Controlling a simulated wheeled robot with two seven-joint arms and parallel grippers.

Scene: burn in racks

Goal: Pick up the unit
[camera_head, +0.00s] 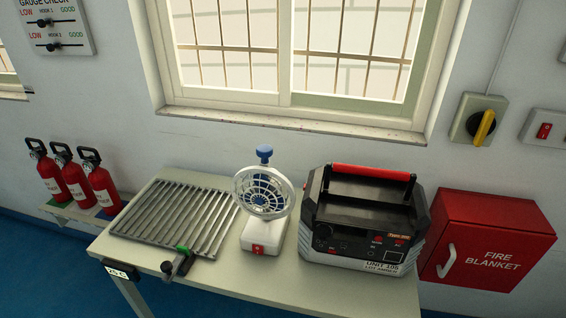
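The unit (363,222) is a black and grey box with a red carrying handle (372,172) along its top. It stands upright at the right end of the pale table, and its front is marked "UNIT 105" near the lower edge. Small red buttons and sockets show on its front panel. Neither of my grippers shows in the head view.
Left of the unit stands a small fan (264,197) with a white base. A slatted metal rack (176,217) lies on the table's (215,277) left half. A red fire blanket box (487,240) is close on the unit's right. Fire extinguishers (75,182) stand far left.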

